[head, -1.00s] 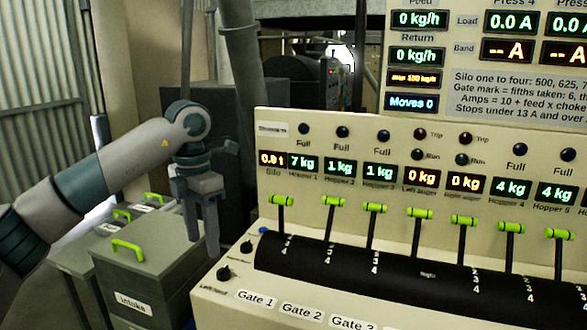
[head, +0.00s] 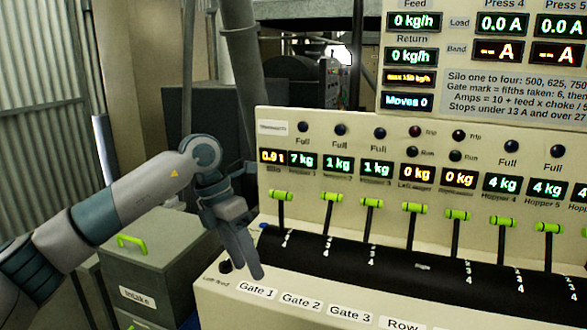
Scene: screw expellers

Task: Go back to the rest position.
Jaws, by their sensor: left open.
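My left gripper (head: 243,250) is in front of the left end of the cream control desk (head: 215,300), pointing down, open and empty. It appears apart from the levers, and its fingers cover part of the desk's left corner. The green-topped gate levers (head: 325,199) stand in a row along the black curved panel (head: 400,262), to the right of the gripper. My right gripper is not in view.
A grey box labelled Intake (head: 160,255) with a green handle stands left of the desk, below my left arm. A display board (head: 480,65) rises behind the desk. A grey pipe (head: 243,75) stands behind the gripper.

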